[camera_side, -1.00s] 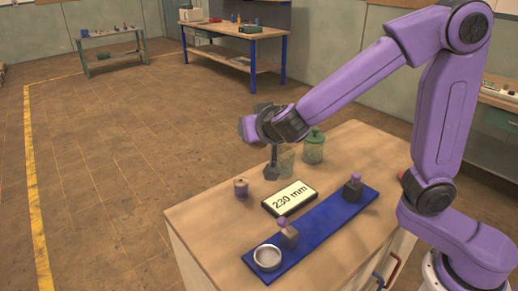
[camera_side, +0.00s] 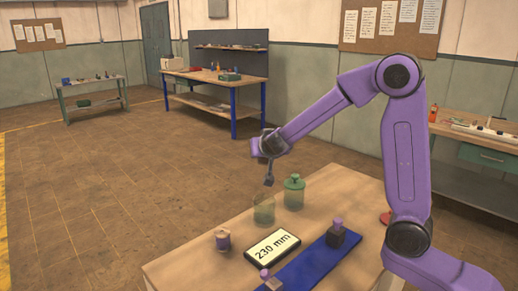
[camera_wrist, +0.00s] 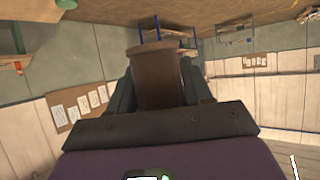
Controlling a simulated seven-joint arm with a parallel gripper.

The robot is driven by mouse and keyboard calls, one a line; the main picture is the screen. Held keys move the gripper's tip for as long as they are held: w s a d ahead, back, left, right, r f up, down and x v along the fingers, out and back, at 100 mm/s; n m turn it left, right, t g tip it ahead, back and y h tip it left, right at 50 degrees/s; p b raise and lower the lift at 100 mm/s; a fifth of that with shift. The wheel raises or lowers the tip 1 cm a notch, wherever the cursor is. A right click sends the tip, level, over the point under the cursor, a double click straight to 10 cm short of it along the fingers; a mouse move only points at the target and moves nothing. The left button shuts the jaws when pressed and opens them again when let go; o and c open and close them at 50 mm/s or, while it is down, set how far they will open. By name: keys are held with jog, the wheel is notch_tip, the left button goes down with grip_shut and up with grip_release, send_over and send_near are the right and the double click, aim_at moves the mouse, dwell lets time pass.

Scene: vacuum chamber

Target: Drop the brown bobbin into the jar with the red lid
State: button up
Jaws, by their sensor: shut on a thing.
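My gripper (camera_side: 269,181) is shut on the brown bobbin (camera_wrist: 158,75), which fills the space between the jaws in the wrist view. In the side view the bobbin is too small to make out. The gripper is just above the rim of an open, clear greenish jar (camera_side: 264,211); whether it is exactly over the mouth I cannot tell. No lid is on this jar. A red disc (camera_side: 386,218), perhaps a lid, lies on the table partly behind my arm. A second jar (camera_side: 293,194), with a green lid on, stands right of the open one.
A bobbin with purple thread (camera_side: 222,240) stands at the table's left. A display reading 230 mm (camera_side: 272,246) lies in front of the jars.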

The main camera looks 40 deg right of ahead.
jog(key=shift+f, duration=6.65)
jog(key=o, duration=1.1)
notch_tip(320, 180, up, 7)
jog(key=shift+f, duration=0.1)
